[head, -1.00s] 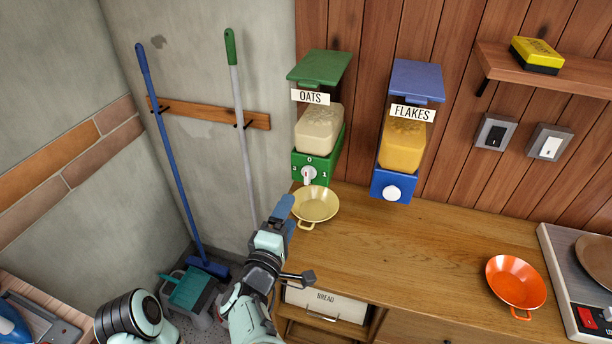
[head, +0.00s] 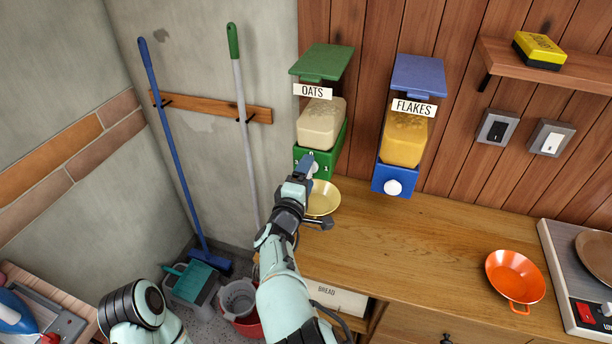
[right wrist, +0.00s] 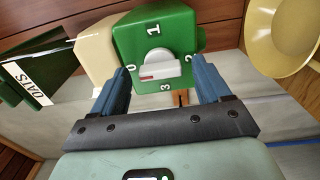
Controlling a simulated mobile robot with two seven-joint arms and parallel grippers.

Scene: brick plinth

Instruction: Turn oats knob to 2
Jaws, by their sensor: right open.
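The green oats dispenser (head: 334,148) hangs on the wood wall with an OATS sign above it. In the right wrist view its green front (right wrist: 180,32) carries the numbers 0, 1, 2 and 3 around a white knob (right wrist: 158,65). The red mark on the knob's bar points toward 0. My right gripper (head: 309,166) is right in front of the knob and hides much of it in the head view. In the right wrist view its two blue fingers (right wrist: 160,70) are open, one on each side of the knob, with no clear contact. My left gripper is out of view.
A yellow pan (head: 324,197) stands on the counter (head: 400,240) under the oats dispenser, close below my right gripper. The blue flakes dispenser (head: 400,178) hangs to the right. An orange pan (head: 514,277) sits farther right; the counter between is clear.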

